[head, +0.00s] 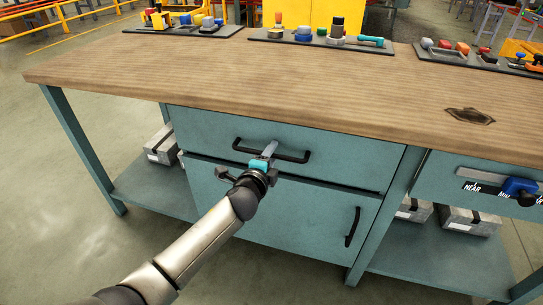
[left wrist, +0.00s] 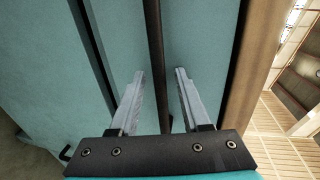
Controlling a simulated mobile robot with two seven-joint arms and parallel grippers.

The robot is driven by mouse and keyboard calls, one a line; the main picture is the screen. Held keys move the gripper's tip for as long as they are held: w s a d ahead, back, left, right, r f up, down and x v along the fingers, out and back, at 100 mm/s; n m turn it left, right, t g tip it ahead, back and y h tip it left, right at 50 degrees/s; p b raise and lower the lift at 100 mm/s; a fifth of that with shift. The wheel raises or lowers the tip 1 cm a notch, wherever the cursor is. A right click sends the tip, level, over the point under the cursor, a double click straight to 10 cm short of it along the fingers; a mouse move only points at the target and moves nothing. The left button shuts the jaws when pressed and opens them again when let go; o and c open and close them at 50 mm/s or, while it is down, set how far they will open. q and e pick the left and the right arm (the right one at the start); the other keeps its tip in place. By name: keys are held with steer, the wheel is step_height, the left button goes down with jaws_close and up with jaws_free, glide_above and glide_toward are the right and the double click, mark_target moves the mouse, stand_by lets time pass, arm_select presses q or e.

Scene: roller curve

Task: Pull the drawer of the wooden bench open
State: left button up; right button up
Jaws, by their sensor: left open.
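The wooden bench (head: 230,70) has a brown wood top and a teal body. Its drawer (head: 355,158) is under the top and looks shut, with a black bar handle (head: 295,158) across its front. My left gripper (head: 268,155) is in front of the drawer at the handle, fingers pointing at the drawer front. In the left wrist view the handle (left wrist: 155,45) runs between the two open fingers of this gripper (left wrist: 159,75), with a gap on both sides. My right gripper is not in view.
Below the drawer is a cupboard door (head: 290,215) with an upright black handle (head: 353,227). Grey boxes (head: 161,146) sit on the lower shelves. Tool trays (head: 320,40) line the back of the top. The floor in front (head: 50,220) is clear.

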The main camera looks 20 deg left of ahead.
arm_select(q)
steer(key=shift+c, duration=0.4)
jaws_close()
stand_by(0.9)
